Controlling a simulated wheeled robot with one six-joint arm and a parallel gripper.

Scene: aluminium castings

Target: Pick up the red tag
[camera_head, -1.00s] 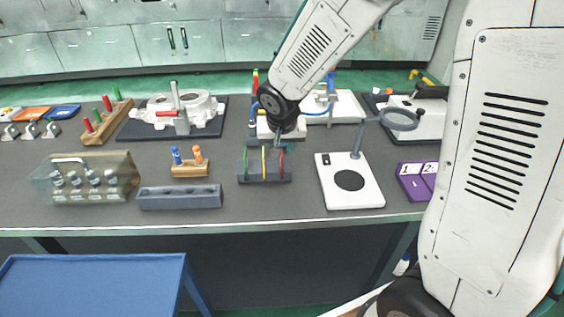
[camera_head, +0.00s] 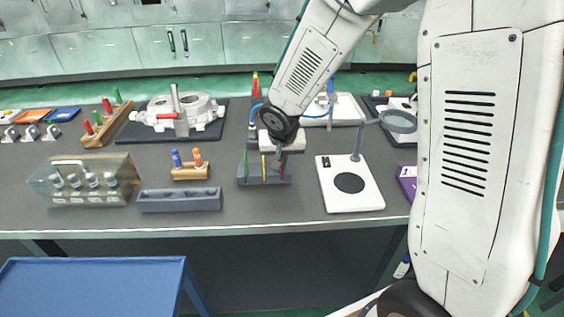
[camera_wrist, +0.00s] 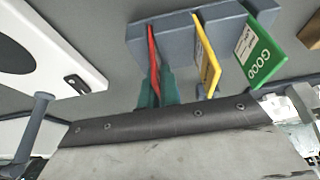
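The red tag (camera_wrist: 153,55) stands on edge in a grey slotted rack (camera_wrist: 185,28), beside a yellow tag (camera_wrist: 207,68) and a green tag marked GOOD (camera_wrist: 258,50). In the head view, the red tag (camera_head: 282,172) is at the right end of the rack (camera_head: 247,181), partly hidden by my gripper. My gripper (camera_wrist: 157,86) has its teal fingers on either side of the red tag's near edge, close to it. Whether they touch the tag is not clear. The tag is still in the rack.
A white stand with a black disc (camera_head: 336,198) is right of the rack. A grey slotted block (camera_head: 180,200) and a wooden holder (camera_head: 190,172) are to its left. A white fixture (camera_head: 345,108) is behind. Bare bench lies in front.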

